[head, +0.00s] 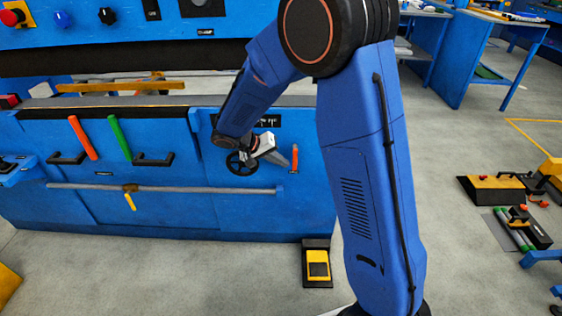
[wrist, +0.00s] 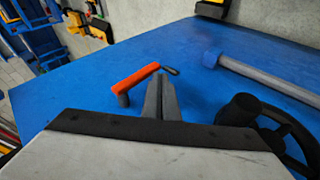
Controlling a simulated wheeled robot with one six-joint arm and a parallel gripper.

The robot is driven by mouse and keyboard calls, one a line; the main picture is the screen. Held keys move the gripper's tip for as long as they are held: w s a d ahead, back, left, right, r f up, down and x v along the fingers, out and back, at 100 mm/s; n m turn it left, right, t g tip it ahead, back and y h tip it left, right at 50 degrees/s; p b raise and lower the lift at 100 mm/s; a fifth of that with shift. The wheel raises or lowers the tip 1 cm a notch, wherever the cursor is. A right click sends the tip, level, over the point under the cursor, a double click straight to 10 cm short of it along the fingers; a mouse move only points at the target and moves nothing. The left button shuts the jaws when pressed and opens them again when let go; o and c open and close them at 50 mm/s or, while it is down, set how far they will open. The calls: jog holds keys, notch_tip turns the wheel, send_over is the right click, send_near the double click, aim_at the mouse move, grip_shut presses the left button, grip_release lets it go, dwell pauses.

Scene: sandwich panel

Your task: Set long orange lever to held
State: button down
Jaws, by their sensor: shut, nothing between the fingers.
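A long orange lever (head: 82,138) stands tilted on the blue machine front at the left, beside a green lever (head: 120,138). A shorter orange lever (head: 294,158) stands nearly upright on the right panel, close to my gripper (head: 284,162). In the wrist view the nearby orange lever (wrist: 136,77) lies just left of my gripper's fingers (wrist: 162,92), which are shut with nothing between them. The lever's end is close to the fingertips; I cannot tell if they touch. A black plate with white marks (head: 267,121) is above, partly hidden by my arm.
A black handwheel (head: 238,163) is left of my gripper and also shows in the wrist view (wrist: 290,135). A grey horizontal bar (head: 190,189) runs low across the front. A yellow pedal (head: 318,268) stands on the floor.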

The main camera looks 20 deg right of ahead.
jog(key=v, duration=1.7)
jog(key=s+d+r+n+y, duration=0.1)
jog(key=s+d+r+y, duration=0.4)
jog(key=s+d, duration=0.85)
jog(key=s+d+n+t+y, duration=0.1)
jog(key=s+d, duration=0.1)
jog(key=s, duration=0.7)
jog(key=s+d+f+n+t+y, duration=0.1)
jog(key=s+d+t+y, duration=0.1)
jog(key=s, duration=0.8)
jog(key=shift+f+n+y, duration=0.25)
jog(key=shift+n+y, duration=0.05)
